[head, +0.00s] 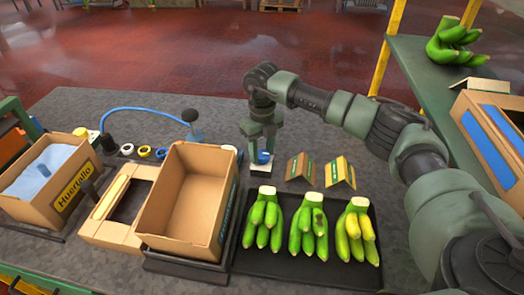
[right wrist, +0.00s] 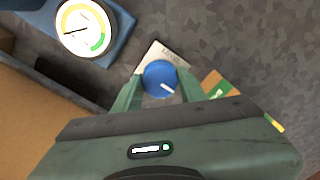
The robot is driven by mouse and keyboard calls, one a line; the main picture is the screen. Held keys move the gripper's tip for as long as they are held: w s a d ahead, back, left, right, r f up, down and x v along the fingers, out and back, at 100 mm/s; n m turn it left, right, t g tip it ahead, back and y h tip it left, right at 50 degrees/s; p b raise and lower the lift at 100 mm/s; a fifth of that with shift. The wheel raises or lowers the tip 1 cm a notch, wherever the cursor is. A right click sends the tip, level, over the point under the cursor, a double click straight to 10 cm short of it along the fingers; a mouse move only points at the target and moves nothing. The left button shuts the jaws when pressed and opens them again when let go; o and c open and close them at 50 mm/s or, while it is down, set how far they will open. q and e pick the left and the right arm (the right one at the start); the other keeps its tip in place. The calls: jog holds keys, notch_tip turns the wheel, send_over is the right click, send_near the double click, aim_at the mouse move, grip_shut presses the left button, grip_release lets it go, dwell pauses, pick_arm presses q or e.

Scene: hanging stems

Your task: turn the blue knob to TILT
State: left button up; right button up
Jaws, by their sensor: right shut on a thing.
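The blue knob (head: 264,158) sits on a pale plate beyond the tray of bananas. In the right wrist view the knob (right wrist: 160,78) is round, and its white pointer line points to the lower right of the picture. The plate (right wrist: 153,52) bears small lettering along its top edge that I cannot read surely; its lower part is hidden. My right gripper (head: 262,148) reaches down over the knob. In the right wrist view its fingers (right wrist: 162,88) stand on either side of the knob, shut on it. My left gripper is not in view.
A dial gauge (right wrist: 85,28) stands close to the knob. An open cardboard box (head: 171,216) is left of the knob, and a black tray (head: 285,264) with banana bunches lies in front. Folded cards (head: 340,173) stand to the right. A green shelf (head: 425,62) rises at the right.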

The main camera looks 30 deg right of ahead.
aim_at(262, 153)
dwell(0.4)
jog(key=o, duration=1.4)
jog(key=shift+c, duration=0.2)
notch_tip(262, 153, up, 8)
jog(key=shift+f+b, duration=0.1)
jog(key=shift+b, duration=0.75)
